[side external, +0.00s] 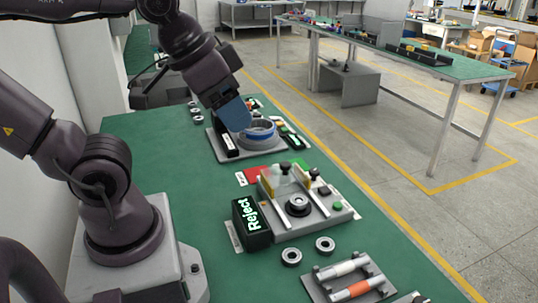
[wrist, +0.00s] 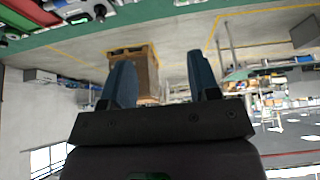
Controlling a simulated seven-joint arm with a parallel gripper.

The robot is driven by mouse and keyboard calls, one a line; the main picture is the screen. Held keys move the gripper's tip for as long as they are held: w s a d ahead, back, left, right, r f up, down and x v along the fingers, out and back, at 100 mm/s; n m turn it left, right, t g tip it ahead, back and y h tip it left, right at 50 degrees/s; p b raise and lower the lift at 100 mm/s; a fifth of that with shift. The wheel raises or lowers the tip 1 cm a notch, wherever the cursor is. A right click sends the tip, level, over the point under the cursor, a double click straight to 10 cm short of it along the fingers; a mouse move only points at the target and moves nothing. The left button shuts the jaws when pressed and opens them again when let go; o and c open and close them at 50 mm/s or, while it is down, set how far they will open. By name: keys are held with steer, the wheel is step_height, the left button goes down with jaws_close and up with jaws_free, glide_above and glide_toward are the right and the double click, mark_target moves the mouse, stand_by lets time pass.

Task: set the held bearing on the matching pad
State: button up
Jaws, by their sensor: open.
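My gripper (side external: 240,125) has blue fingers and is tilted over the back fixture, close to its blue-rimmed ring (side external: 260,131). I cannot tell whether it touches the ring. In the wrist view the two fingers of my gripper (wrist: 159,72) stand apart with nothing visible between them. No held bearing shows. A bearing (side external: 298,203) sits in the middle of the front fixture. Two loose bearings, one nearer (side external: 291,257) and one to its right (side external: 324,245), lie on the green table. A red pad (side external: 254,176) lies between the fixtures, partly hidden.
The front fixture (side external: 335,219) has upright posts. A black "Reject" box (side external: 251,222) stands at its left. A grey tray (side external: 321,291) with white and orange cylinders lies at the front. Small rings (side external: 197,119) lie at the back left. Bare green table (side external: 190,190) is near my base.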

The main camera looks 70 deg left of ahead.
steer(key=n+g+y, duration=0.3)
steer(key=n+y, duration=0.1)
steer(key=n, duration=0.6)
glide_toward(299, 199)
steer(key=shift+s+a+f, duration=0.1)
steer(key=shift+a+f, duration=0.1)
steer(key=shift+f, duration=0.25)
steer(key=shift+a+f, duration=0.2)
steer(key=shift+f, duration=0.2)
steer(key=shift+h, duration=0.3)
steer(key=shift+w+x, duration=0.1)
steer(key=shift+x, duration=1.4)
steer(key=shift+w+x, duration=0.15)
steer(key=shift+x, duration=1.35)
